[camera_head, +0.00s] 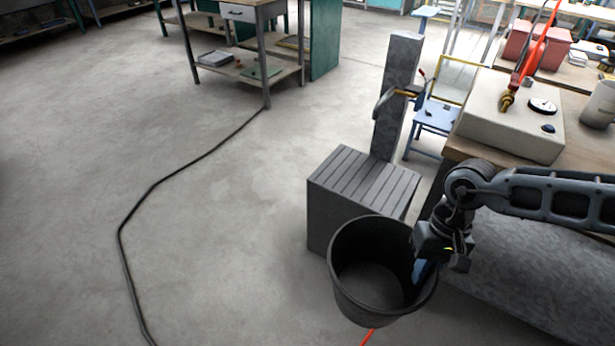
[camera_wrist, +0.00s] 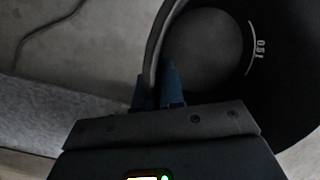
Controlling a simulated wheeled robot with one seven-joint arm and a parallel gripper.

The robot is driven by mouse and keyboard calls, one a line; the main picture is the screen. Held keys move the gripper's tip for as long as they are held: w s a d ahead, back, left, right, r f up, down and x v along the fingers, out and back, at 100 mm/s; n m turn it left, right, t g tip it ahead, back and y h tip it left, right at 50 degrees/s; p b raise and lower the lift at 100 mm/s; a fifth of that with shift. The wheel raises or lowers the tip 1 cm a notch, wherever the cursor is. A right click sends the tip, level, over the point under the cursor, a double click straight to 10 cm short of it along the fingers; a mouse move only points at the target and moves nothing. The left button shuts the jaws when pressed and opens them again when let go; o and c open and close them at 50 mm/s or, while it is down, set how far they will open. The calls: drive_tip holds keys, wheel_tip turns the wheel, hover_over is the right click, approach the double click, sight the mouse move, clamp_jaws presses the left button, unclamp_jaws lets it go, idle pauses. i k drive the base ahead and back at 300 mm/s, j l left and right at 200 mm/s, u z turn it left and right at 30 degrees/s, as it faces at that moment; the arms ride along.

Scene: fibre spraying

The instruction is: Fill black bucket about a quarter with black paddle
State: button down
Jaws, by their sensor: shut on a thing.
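The black bucket (camera_head: 343,285) is upright in front of the grey slatted stand in the head view. Its inside shows only a dark bottom, with no clear liquid level. My gripper (camera_head: 420,272) is shut on the bucket's right rim. In the wrist view the blue fingers (camera_wrist: 159,85) pinch the bucket's rim (camera_wrist: 153,45), and a white arc mark with figures shows on the inner wall. Whether the bucket touches the floor I cannot tell. A brass-coloured tap (camera_head: 405,92) is on the grey post; I cannot make out a black paddle there.
The slatted stand (camera_head: 362,180) is just behind the bucket, with the post (camera_head: 400,60) rising behind it. A bench at right carries a beige box (camera_head: 515,120) with a gauge. A dark cable (camera_head: 122,240) crosses the floor.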

sight(413, 88)
drive_tip(key=i+j+u, duration=0.15)
drive_tip(key=u, duration=0.25)
drive_tip(key=i+j+u, duration=0.1)
drive_tip(key=u, duration=0.25)
drive_tip(key=i+j+u, duration=0.1)
drive_tip(key=u, duration=0.3)
drive_tip(key=i+j, duration=0.1)
drive_tip(key=i, duration=0.25)
drive_tip(key=i+z, duration=0.1)
drive_tip(key=i, duration=0.25)
